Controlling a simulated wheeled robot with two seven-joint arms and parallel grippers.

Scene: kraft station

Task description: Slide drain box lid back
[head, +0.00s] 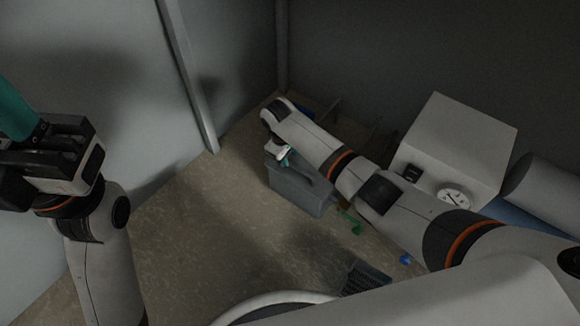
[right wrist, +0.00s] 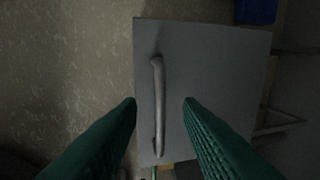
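The grey drain box (head: 297,190) stands on the floor under my right forearm in the head view. Its flat grey lid (right wrist: 205,75) fills the middle of the right wrist view, with a long pale bar handle (right wrist: 158,95) along its left part. My right gripper (right wrist: 160,103) is open over the lid, with one green finger on each side of the handle. The gap to the handle shows on both sides; I cannot tell the fingertips' height. In the head view the right gripper (head: 285,155) is small at the box's top. My left gripper (head: 15,112) is raised at the left edge, its fingertips cut off.
A white box-shaped unit with a dial (head: 458,150) stands to the right of the drain box. Small green (head: 352,222) and blue (head: 405,259) parts lie in front. A wall and post (head: 190,80) rise behind left. The floor at left is clear.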

